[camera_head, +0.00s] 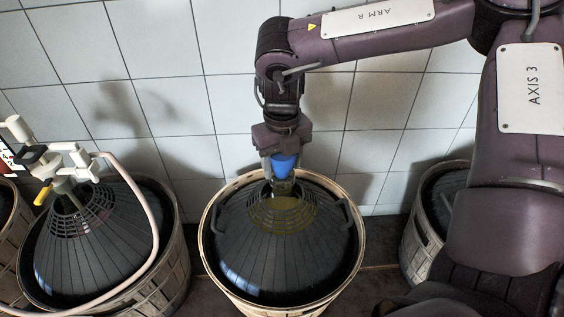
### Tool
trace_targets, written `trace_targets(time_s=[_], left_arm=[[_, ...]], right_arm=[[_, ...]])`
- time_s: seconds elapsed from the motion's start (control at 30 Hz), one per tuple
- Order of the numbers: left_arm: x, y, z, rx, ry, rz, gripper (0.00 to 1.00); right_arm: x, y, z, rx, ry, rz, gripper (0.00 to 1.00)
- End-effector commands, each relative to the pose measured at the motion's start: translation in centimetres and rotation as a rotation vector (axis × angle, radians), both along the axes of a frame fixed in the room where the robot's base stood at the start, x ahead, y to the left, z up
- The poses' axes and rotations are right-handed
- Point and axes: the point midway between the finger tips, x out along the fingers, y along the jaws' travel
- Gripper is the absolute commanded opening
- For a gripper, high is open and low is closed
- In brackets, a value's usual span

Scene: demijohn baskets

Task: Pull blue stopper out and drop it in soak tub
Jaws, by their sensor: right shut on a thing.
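The blue stopper (284,166) is between the fingers of my right gripper (281,158), which is shut on it. The stopper is right at the top of the neck of the middle demijohn (283,188); I cannot tell whether it is seated in the neck or just above it. This demijohn stands in a round slatted basket (207,238) under a dark ribbed cover with a grid around the neck. My left gripper is not in view. I see no soak tub.
A second basket (172,268) stands at the left; its demijohn carries a white fitting (62,160) with a pale hose (150,225) looping over the front. A third basket (412,250) is partly hidden behind my right arm. A tiled wall (165,60) closes the back.

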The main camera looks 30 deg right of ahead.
Motion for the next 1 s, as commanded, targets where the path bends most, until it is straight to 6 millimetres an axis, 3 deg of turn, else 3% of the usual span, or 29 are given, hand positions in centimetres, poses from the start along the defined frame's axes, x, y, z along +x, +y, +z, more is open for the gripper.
trace_targets(time_s=[0.5, 1.0], left_arm=[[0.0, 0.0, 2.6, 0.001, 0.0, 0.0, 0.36], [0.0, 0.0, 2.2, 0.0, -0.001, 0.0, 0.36]], right_arm=[[0.0, 0.0, 4.3, 0.0, -0.002, 0.0, 0.31], [0.0, 0.0, 3.7, 0.0, 0.0, 0.0, 0.31]])
